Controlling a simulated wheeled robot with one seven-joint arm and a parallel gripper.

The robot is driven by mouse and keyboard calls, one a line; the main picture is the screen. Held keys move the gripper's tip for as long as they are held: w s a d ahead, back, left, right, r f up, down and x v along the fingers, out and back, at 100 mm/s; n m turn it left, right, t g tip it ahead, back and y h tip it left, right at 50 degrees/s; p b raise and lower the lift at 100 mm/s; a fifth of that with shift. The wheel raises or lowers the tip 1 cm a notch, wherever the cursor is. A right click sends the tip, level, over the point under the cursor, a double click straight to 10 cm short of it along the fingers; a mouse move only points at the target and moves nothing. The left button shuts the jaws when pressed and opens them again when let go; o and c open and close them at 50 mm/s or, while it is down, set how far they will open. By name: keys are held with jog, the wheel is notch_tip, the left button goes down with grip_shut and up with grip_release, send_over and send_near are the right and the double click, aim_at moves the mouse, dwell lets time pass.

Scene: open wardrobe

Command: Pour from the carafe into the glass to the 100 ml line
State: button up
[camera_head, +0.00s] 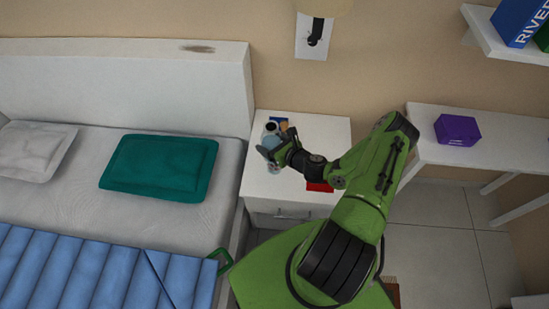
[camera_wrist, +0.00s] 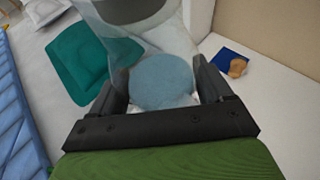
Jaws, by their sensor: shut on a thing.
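My gripper (camera_wrist: 165,92) is shut on a clear carafe with bluish water (camera_wrist: 160,80). One dark finger stands on each side of it. The carafe also shows in the head view (camera_head: 271,141), small, at the end of my arm above the white nightstand (camera_head: 330,130). A dark round part (camera_wrist: 130,8) shows on the carafe at the top of the wrist view. It looks tilted in the wrist view, but I cannot tell its exact angle. I cannot make out the glass in either view; it may be hidden by the carafe or my gripper.
A blue flat item (camera_wrist: 231,60) with a brown object (camera_wrist: 237,67) on it lies on the nightstand. A red item (camera_head: 319,187) lies near its front edge, partly under my arm. The bed with a green pillow (camera_head: 160,167) is left. A wall lamp (camera_head: 314,35) hangs behind.

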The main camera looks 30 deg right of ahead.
aim_at(271, 137)
jog(key=shift+r+p, duration=1.6)
jog(key=shift+r, duration=0.25)
jog(key=shift+f, duration=0.1)
jog(key=shift+w, duration=0.1)
jog(key=s+a+r+n+g+y, duration=0.2)
jog(key=a+r+n+y, duration=0.2)
jog(key=r, duration=0.4)
jog(key=s+a+r+n+g+y, duration=0.3)
jog(key=a+r, duration=0.3)
jog(key=r, duration=0.2)
jog(key=shift+n+y, duration=0.5)
jog(key=shift+n, duration=0.1)
jog(key=shift+w, duration=0.1)
